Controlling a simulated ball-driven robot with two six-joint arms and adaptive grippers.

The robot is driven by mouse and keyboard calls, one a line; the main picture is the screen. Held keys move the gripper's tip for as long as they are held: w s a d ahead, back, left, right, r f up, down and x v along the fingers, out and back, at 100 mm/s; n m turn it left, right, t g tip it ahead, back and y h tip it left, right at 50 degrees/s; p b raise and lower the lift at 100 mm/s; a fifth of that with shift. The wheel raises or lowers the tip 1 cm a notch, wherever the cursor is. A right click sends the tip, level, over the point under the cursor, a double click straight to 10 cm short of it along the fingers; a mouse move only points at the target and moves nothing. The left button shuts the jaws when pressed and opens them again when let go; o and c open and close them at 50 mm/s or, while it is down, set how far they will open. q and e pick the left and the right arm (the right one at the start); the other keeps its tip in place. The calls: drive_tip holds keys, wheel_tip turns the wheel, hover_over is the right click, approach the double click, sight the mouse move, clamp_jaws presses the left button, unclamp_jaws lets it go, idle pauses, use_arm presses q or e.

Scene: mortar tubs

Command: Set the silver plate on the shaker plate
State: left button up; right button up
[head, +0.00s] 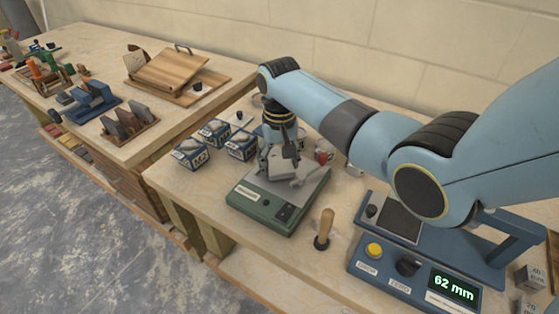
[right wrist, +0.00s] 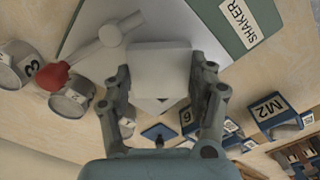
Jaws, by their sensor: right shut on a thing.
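The shaker (head: 268,205) is a green box on the bench with a pale grey shaker plate (head: 314,190) on top. It also shows at the top of the right wrist view (right wrist: 262,12). My right gripper (head: 280,158) points down over the rear left part of the shaker plate. In the right wrist view its fingers are shut on a flat silver plate (right wrist: 160,72), which covers part of the shaker plate behind it. I cannot tell whether the silver plate touches the shaker plate. My left gripper is not in view.
A wooden-handled tool (head: 325,227) and a blue gauge reading 62 mm (head: 410,262) stand to the right.

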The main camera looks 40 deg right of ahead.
sight(279, 165)
drive_tip(key=o, duration=1.5)
wheel_tip(279, 165, up, 12)
